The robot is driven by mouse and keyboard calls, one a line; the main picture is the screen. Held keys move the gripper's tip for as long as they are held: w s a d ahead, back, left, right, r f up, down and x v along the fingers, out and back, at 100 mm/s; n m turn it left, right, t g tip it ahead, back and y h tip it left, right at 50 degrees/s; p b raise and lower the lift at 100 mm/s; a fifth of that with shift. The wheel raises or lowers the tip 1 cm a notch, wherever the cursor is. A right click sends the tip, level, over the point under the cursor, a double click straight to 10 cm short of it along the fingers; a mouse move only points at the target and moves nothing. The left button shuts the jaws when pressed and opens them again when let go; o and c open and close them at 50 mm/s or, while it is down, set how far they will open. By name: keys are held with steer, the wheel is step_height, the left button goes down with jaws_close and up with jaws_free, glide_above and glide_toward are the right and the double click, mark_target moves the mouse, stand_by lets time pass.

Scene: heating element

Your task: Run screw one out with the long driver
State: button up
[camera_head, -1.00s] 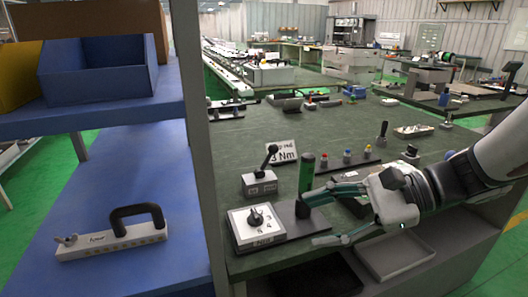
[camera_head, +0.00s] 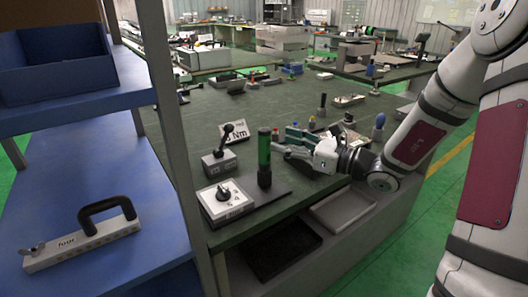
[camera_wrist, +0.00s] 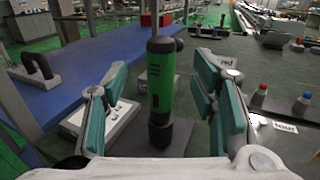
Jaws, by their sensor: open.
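The long driver, a green cylinder with a black top and black lower end, stands upright on a dark plate beside the dial box in the head view (camera_head: 264,155). It is also in the middle of the wrist view (camera_wrist: 161,80). My gripper (camera_head: 284,143) is open just right of the driver's upper part. In the wrist view its teal-padded fingers (camera_wrist: 160,112) show to the left and right of the driver, with gaps on both sides. Whether the driver is fully between the fingertips I cannot tell. I cannot make out screw one.
The white dial box (camera_head: 226,203) and a lever box (camera_head: 219,163) stand left of the driver, with an "Nm" card (camera_head: 233,133) behind. A labelled bar with a black handle (camera_head: 82,245) lies on the blue shelf. A grey post (camera_head: 178,150) separates shelf and bench.

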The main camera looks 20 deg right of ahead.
mark_target(270, 137)
steer(key=shift+b+x, duration=0.35)
steer(key=shift+x, duration=3.25)
jaws_close()
